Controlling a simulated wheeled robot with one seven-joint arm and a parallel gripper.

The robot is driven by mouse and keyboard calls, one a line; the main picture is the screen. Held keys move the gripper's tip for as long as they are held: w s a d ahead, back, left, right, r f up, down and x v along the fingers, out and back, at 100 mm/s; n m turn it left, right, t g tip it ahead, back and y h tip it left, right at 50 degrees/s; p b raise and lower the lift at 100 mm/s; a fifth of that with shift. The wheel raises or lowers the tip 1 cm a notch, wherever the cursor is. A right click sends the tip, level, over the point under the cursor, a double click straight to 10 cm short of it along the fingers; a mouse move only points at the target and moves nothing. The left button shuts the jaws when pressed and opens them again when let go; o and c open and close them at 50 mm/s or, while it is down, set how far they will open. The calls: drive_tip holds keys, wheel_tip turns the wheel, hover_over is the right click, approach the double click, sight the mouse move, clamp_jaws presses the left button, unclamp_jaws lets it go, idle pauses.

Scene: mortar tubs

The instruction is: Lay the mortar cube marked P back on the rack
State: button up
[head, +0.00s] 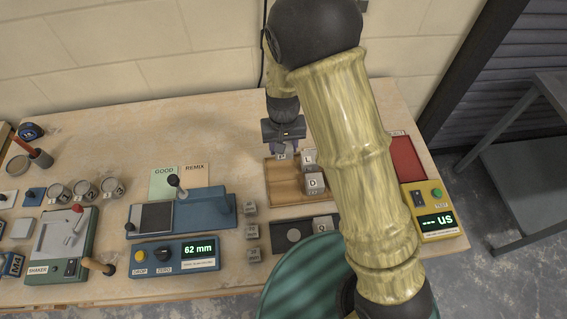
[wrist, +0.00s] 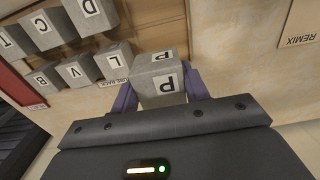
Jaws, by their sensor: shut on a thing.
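My gripper (wrist: 160,92) is shut on the mortar cube marked P (wrist: 160,68), a grey block with the letter on two visible faces. In the head view my gripper (head: 283,146) points down at the back edge of the brown wooden rack (head: 284,190). The held cube (head: 282,156) shows small there, beside the cube marked L (head: 308,157). The gap between the held cube and the rack is hard to judge. In the wrist view the rack (wrist: 150,30) has a bare strip behind the held cube.
Several grey cubes stand on the rack's right side, including one marked D (head: 314,182); my arm hides part of them. Loose cubes (head: 252,230) stand left of the rack. A blue 62 mm gauge (head: 175,252) and a red tray (head: 407,160) flank it.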

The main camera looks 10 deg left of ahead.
hover_over(283, 168)
drive_tip(key=shift+d+f, duration=0.1)
drive_tip(key=shift+f, duration=2)
drive_tip(key=shift+f+p, duration=0.6)
drive_tip(key=shift+f, duration=1.5)
drive_tip(key=shift+f, duration=0.15)
drive_tip(key=o, duration=1.2)
drive_tip(key=shift+c, duration=0.2)
wheel_tip(283, 168, up, 12)
drive_tip(key=shift+r+b, duration=0.2)
drive_tip(key=shift+b, duration=0.8)
